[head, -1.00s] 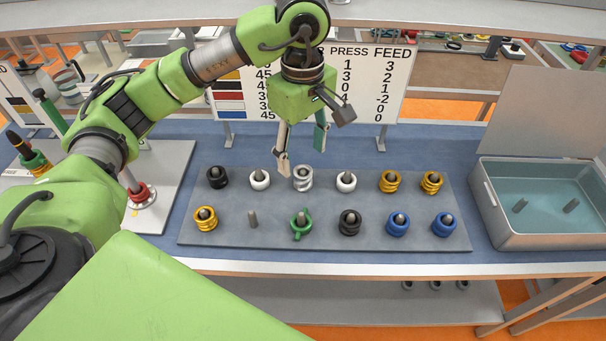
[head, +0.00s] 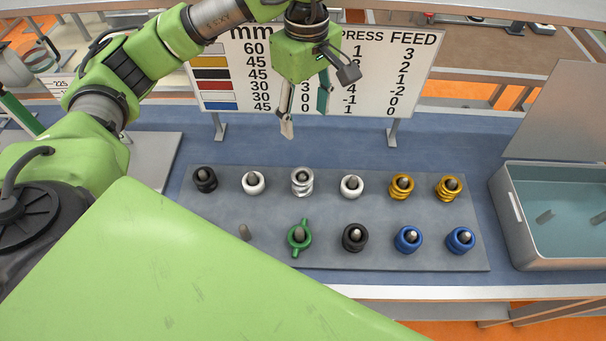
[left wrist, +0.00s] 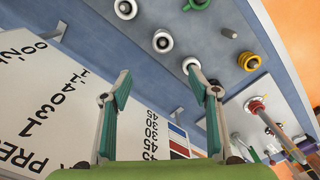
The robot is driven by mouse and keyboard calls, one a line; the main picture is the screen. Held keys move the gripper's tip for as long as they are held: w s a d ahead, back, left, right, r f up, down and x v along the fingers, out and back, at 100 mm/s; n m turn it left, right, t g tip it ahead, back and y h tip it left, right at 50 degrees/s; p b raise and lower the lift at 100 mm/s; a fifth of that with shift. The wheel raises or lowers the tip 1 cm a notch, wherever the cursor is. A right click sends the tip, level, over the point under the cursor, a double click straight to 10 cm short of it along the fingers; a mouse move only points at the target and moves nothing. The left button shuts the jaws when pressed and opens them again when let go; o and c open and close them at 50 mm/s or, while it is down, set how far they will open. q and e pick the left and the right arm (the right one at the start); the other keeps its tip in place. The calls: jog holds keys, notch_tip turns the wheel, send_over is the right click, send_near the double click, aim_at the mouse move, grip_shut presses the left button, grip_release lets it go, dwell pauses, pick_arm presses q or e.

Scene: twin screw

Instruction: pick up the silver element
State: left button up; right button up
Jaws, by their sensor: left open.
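The silver element (head: 302,182) is a ribbed ring around a peg, in the back row of the grey board. It also shows in the left wrist view (left wrist: 162,41), beyond the gap between my fingertips. My left gripper (head: 305,118) is open and empty, above and behind the silver element, in front of the sign. In the left wrist view my left gripper (left wrist: 159,76) shows both fingers spread apart, with a white element (left wrist: 190,65) near the right fingertip. My right gripper is not in view.
White elements (head: 253,183) (head: 351,187) flank the silver one. Black, gold, green and blue elements and a bare peg (head: 244,232) share the grey board (head: 205,250). The sign (head: 415,75) stands behind. An open grey bin (head: 560,258) is at the right.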

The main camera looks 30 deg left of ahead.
pick_arm(q)
notch_tip(320, 180, down, 4)
jog(key=s+b, duration=0.1)
jog(key=b, duration=0.7)
send_over(302, 175)
notch_tip(302, 175, down, 6)
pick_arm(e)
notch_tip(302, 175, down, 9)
pick_arm(q)
jog(key=f, duration=0.2)
jog(key=f+p, duration=0.1)
jog(key=f, duration=0.1)
jog(key=f+p, duration=0.1)
jog(key=f, duration=0.2)
jog(key=shift+d, duration=0.35)
jog(key=shift+f, duration=0.3)
jog(key=f+p, duration=0.1)
jog(key=f, duration=0.2)
jog(key=f+p, duration=0.1)
jog(key=shift+a+f+p, duration=0.2)
jog(key=shift+a+p, duration=0.15)
jog(key=shift+f, duration=0.2)
jog(key=c, duration=1.5)
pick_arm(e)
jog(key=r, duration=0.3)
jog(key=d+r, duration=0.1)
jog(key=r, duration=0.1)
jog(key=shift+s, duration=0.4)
